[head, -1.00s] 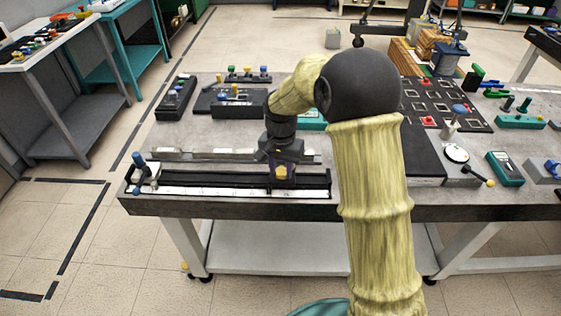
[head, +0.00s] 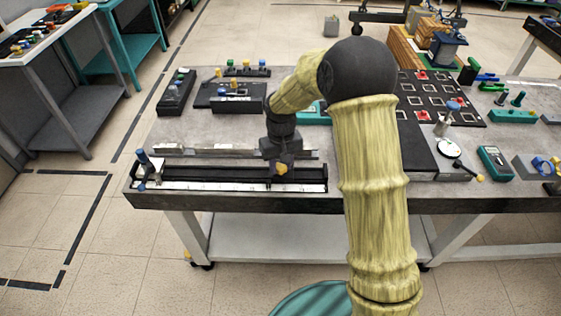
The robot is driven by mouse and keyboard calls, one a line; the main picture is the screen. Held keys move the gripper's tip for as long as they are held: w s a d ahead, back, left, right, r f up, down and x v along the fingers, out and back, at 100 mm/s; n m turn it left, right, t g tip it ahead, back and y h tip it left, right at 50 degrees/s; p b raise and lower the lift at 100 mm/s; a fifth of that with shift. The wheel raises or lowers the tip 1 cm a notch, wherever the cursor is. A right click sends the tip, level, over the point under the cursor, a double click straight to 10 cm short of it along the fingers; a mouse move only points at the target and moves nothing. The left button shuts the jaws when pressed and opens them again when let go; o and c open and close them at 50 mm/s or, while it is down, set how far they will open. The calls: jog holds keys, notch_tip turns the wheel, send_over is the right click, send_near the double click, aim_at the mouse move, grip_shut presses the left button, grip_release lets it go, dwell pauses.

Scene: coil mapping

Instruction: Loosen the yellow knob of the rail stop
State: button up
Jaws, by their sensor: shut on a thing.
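The yellow knob (head: 281,169) shows at the front of the rail stop, near the right end of the rail. The long black rail with a pale scale strip (head: 220,186) lies along the front edge of the bench. My gripper (head: 281,164) points down at the stop from above and is shut on the knob. The jaws and wrist hide most of the stop's body, and the exact finger contact is too small to make out.
A grey metal strip (head: 200,151) lies behind the rail. A black panel with square cells (head: 430,95) is right of my arm. Bare bench top (head: 180,130) lies behind the rail at left.

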aim_at(281, 167)
dwell(0.4)
jog(key=o, duration=1)
notch_tip(281, 167, up, 17)
jog(key=shift+r, duration=0.2)
